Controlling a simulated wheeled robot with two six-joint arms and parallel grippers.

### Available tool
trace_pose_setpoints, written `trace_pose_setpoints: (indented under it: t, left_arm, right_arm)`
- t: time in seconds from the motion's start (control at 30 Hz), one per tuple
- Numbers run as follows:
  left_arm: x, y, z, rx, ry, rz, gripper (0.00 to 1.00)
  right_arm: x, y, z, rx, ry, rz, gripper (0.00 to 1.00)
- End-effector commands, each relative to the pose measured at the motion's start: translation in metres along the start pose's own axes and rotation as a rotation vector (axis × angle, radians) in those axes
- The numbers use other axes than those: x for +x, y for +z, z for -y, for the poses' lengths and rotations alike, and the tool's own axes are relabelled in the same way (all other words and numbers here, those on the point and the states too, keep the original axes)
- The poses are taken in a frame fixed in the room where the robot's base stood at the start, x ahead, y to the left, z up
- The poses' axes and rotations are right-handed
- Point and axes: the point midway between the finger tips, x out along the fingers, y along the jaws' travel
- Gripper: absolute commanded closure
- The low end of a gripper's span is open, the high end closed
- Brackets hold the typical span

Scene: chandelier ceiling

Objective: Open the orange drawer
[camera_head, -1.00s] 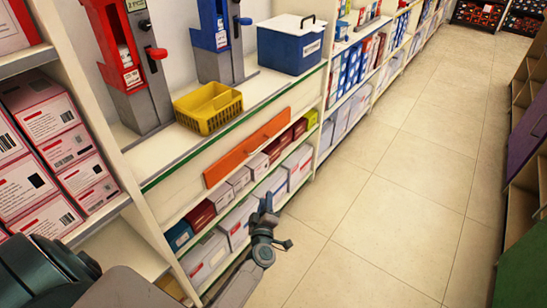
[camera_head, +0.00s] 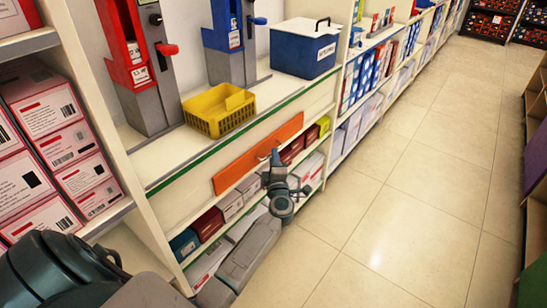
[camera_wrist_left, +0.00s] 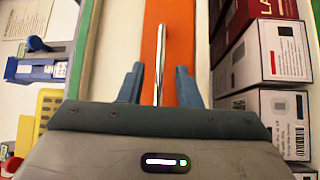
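The orange drawer front (camera_head: 236,172) is set in the shelf unit below the counter and looks flush with it. In the left wrist view the orange front (camera_wrist_left: 150,35) runs as an upright strip with a shiny metal bar handle (camera_wrist_left: 160,55). My left gripper (camera_head: 268,157) is at the right part of the drawer front in the head view and hides the handle there. In the left wrist view its two fingers (camera_wrist_left: 159,82) are open, one on each side of the handle, with gaps to it. My right gripper is not in view.
A yellow basket (camera_head: 219,110), a blue box (camera_head: 303,50) and red and blue presses stand on the counter (camera_head: 165,165) above the drawer. Boxes (camera_head: 230,206) fill the shelf below. The tiled floor (camera_head: 400,210) to the right is clear.

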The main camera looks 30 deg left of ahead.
Motion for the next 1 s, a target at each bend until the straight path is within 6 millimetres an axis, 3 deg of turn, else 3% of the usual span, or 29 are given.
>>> trace_pose_setpoints:
  t: [0.13,0.47,0.63,1.0]
  left_arm:
    - [0.014,0.0,0.001,0.0,0.0,0.0,0.69]
    - [0.017,0.0,0.001,0.001,-0.001,0.0,0.69]
    - [0.017,0.0,0.001,0.001,-0.001,0.0,1.0]
    - [0.017,0.0,0.0,0.001,-0.002,0.0,1.0]
  right_arm:
    - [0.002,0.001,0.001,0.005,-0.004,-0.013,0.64]
    - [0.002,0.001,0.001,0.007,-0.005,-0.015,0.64]
    - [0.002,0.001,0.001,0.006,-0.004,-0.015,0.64]
    - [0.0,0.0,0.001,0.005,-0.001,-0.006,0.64]
